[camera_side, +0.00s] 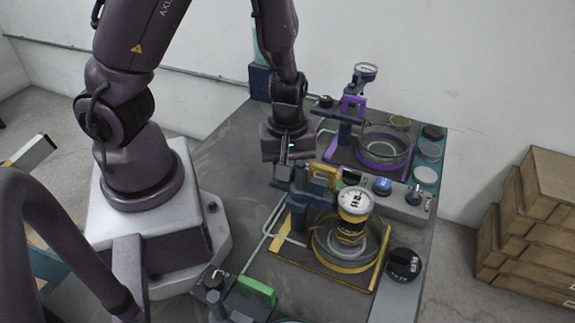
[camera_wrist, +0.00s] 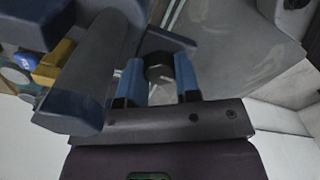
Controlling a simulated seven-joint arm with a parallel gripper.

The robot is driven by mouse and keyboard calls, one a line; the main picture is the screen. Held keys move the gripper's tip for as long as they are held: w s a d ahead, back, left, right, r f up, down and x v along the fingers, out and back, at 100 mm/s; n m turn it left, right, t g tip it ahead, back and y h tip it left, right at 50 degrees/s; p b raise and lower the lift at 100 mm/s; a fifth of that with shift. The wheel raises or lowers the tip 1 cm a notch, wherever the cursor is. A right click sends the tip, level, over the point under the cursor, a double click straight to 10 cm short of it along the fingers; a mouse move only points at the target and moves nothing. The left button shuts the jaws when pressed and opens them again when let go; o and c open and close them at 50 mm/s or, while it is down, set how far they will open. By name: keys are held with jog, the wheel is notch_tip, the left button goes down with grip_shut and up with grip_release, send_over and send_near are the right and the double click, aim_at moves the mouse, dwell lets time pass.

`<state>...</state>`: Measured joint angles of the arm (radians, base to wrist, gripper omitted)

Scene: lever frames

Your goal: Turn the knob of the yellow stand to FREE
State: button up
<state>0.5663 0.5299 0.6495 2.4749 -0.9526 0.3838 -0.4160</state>
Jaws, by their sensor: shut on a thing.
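The yellow stand (camera_side: 277,236) is on the bench in the side view, with a yellow block (camera_side: 322,178) on its dark blue post. A dial gauge (camera_side: 355,202) sits over its round clear dish. My gripper (camera_side: 284,178) is at the upper left of this stand, beside the post. In the wrist view, the two blue fingers of my gripper (camera_wrist: 158,82) are shut on a dark knob (camera_wrist: 158,68). The knob's marking and any FREE label cannot be read. In the side view the knob is hidden or too small to tell.
A purple stand (camera_side: 330,152) with its own gauge (camera_side: 365,71) and dish is behind. A green-blocked stand (camera_side: 256,291) is in front. A grey strip at the right carries a blue knob (camera_side: 382,186) and a black round part (camera_side: 404,266).

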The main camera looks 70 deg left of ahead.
jog(key=o, duration=0.6)
jog(key=shift+o, duration=0.2)
notch_tip(320, 180, up, 13)
dwell(0.4)
